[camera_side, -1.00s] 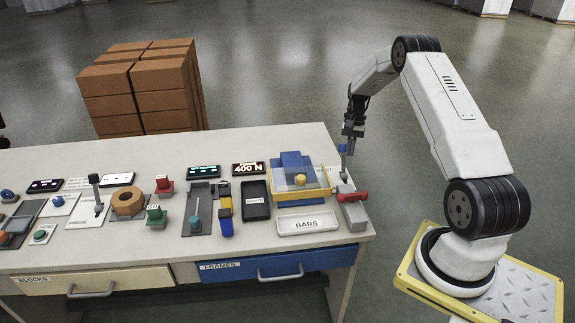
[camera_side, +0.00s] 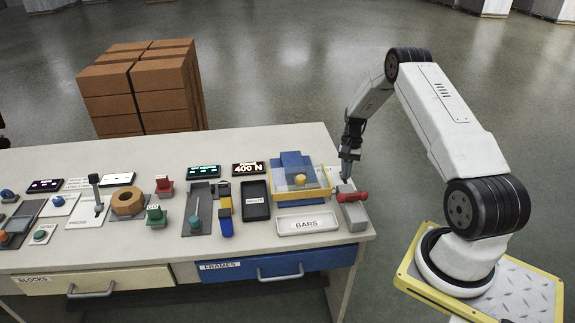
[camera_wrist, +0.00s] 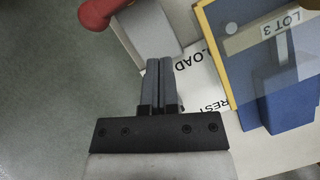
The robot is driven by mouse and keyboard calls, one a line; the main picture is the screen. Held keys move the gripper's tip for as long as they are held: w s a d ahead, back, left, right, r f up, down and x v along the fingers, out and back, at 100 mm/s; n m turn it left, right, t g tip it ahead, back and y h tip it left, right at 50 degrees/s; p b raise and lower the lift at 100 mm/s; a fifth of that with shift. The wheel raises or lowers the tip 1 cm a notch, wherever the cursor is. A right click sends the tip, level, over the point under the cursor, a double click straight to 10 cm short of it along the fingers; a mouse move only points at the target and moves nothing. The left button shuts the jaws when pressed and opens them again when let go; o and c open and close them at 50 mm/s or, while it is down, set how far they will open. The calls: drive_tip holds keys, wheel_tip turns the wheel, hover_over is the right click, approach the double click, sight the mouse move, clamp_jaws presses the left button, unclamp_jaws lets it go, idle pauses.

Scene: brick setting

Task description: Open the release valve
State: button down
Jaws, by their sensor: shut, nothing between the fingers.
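A red handle (camera_side: 352,197) sits on a grey block (camera_side: 355,214) at the right end of the bench; it looks like the release valve, though I see no label on it. In the wrist view the red handle (camera_wrist: 101,11) is at the top left, partly cut off, beside the grey block (camera_wrist: 150,27). My gripper (camera_side: 345,177) is above the bench's right edge, behind the handle and apart from it. In the wrist view my gripper (camera_wrist: 160,62) has its two fingers together with nothing between them, over a white label (camera_wrist: 207,93) reading LOAD REST, partly hidden.
A blue and yellow fixture (camera_side: 291,176) with a clear panel stands just left of my gripper. A white BARS tray (camera_side: 307,224) lies left of the grey block. Several controls and displays cover the bench further left. Open floor lies beyond the right edge.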

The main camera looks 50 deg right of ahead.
sight(352, 197)
drive_tip(key=x, duration=0.3)
drive_tip(key=shift+s+a+r, duration=0.1)
drive_tip(key=shift+a+r, duration=0.05)
drive_tip(key=shift+a, duration=0.25)
drive_tip(key=shift+s+a, duration=0.3)
drive_tip(key=shift+a, duration=0.4)
drive_tip(key=shift+s+a, duration=0.3)
drive_tip(key=shift+a, duration=0.4)
